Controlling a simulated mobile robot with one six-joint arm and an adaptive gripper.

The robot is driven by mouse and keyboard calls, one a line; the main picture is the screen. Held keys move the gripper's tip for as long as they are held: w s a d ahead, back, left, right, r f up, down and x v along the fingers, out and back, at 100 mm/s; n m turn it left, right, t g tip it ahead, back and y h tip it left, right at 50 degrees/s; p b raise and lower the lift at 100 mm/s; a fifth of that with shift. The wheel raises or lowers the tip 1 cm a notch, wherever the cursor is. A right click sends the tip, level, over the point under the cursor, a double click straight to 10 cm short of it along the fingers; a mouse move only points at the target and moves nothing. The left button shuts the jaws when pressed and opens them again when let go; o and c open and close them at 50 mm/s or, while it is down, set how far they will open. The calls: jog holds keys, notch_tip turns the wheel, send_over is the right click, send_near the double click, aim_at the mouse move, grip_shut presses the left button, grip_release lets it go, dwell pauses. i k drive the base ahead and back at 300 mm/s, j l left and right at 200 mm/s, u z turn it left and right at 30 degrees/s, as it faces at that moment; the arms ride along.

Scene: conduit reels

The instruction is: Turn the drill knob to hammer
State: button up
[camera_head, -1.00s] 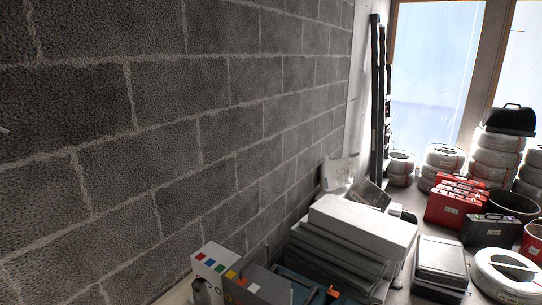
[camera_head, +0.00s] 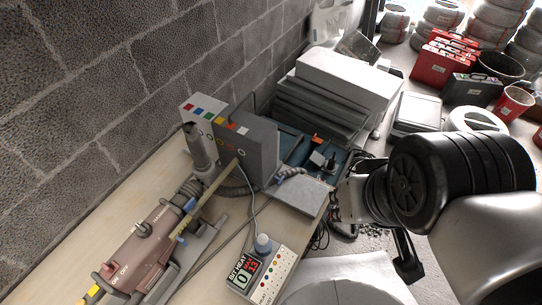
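The drill (camera_head: 150,247) lies on the wooden bench at the lower left. It has a reddish-brown body with a dark front end and a long bit pointing up and right. A small dark knob (camera_head: 142,229) sits on its body. Small white lettering runs beside the knob, and OFF is printed farther back. I cannot read the knob's setting. My arm (camera_head: 440,185) reaches in from the right, well apart from the drill. The end of my gripper (camera_head: 345,201) shows small past the black joint, near the bench's right edge. Its fingers cannot be made out.
A meter box (camera_head: 255,270) reading BIT HEAT stands on the bench right of the drill. A grey box (camera_head: 248,145) and a panel with coloured squares (camera_head: 190,112) stand behind the drill by the block wall. Stacked slabs (camera_head: 340,85) and cases lie beyond.

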aim_at(143, 230)
jog(key=u, duration=1.7)
